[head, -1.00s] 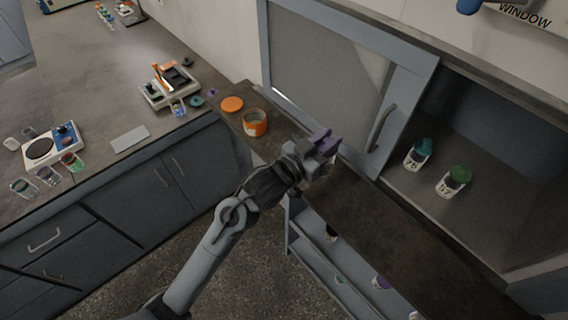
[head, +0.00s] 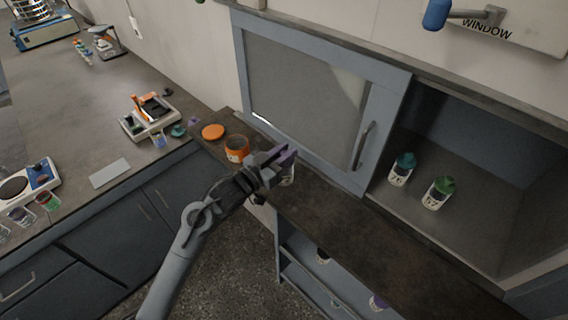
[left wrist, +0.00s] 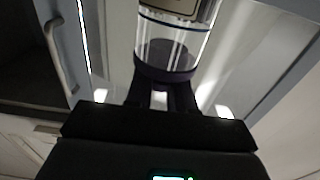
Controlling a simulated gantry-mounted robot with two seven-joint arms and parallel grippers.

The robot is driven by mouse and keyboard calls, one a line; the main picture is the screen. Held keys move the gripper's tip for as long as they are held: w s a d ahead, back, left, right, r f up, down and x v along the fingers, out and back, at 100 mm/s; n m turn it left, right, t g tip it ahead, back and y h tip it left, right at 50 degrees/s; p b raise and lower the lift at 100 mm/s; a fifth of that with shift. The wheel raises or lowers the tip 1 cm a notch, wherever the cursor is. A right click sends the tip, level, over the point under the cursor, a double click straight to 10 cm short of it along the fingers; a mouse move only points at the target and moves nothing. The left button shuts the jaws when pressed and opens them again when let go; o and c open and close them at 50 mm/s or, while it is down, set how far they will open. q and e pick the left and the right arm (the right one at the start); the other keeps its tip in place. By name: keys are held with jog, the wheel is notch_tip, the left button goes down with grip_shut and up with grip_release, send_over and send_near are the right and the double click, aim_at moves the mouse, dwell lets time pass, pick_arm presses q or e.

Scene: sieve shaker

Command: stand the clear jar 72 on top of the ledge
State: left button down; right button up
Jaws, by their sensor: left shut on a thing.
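My left gripper (head: 276,163) is shut on the purple lid of a clear jar (head: 289,176) above or at the back of the dark brown ledge (head: 365,232). The jar hangs below the lid, mostly hidden by the gripper, and its number cannot be read. In the left wrist view the clear jar (left wrist: 172,45) shows between the fingers (left wrist: 160,95), with its purple lid towards them. I cannot tell whether its bottom touches the ledge. My right gripper is not in view.
A sliding door with a handle (head: 362,146) stands behind. Teal-lidded (head: 402,170) and green-lidded (head: 438,194) jars stand in the open cabinet. The ledge's right part is clear.

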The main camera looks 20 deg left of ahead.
aim_at(284, 170)
pick_arm(q)
jog(key=shift+f+b, duration=0.4)
jog(key=shift+f, duration=1.6)
jog(key=shift+f, duration=0.15)
jog(key=c, duration=1)
grip_release()
